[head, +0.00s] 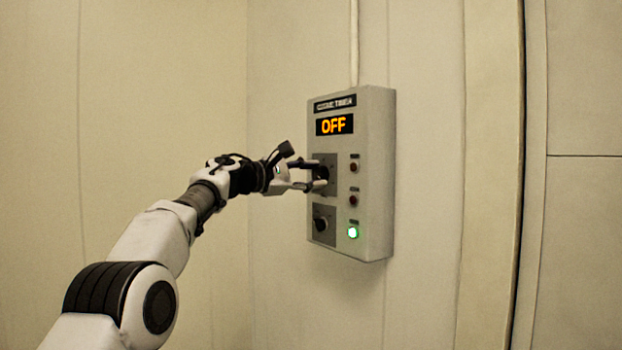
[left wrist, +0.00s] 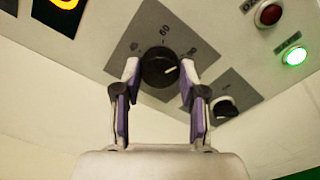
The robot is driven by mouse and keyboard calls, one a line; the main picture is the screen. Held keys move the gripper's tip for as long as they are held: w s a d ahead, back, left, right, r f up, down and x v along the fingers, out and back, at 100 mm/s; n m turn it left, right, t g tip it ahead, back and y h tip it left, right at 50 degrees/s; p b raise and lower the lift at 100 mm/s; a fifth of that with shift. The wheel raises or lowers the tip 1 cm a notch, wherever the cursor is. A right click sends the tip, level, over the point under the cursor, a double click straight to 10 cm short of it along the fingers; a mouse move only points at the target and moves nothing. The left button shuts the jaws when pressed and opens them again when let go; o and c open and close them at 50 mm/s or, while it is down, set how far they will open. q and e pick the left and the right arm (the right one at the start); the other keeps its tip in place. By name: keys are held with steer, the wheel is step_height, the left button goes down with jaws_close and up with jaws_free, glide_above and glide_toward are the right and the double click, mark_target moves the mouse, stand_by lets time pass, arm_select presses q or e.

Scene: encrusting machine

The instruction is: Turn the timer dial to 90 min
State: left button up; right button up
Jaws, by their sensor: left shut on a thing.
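The timer dial (head: 321,173) is a round black knob on a dark square plate on the grey wall-mounted timer box (head: 376,170). My left gripper (head: 316,178) reaches it from the left and is shut on it. In the left wrist view, the fingers stand on either side of the dial (left wrist: 158,68). The dial's white mark points to the right and slightly up, toward the marking right of "60"; that marking is blurred. The display (head: 334,125) reads OFF in orange. My right gripper is not in view.
A second black knob (head: 320,225) sits below the dial. To the right are two dark red buttons (head: 354,167) and a lit green lamp (head: 353,232). A conduit (head: 354,45) runs up from the box. The wall around it is clear.

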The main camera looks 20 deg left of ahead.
arm_select(q)
steer(key=shift+r+m, duration=0.2)
steer(key=shift+m, duration=0.4)
steer(key=o, duration=1.1)
steer(key=shift+o, duration=0.2)
steer(key=shift+w+f, duration=0.15)
steer(key=shift+s+a, duration=0.35)
steer(key=shift+a, duration=0.05)
steer(key=v, duration=1.1)
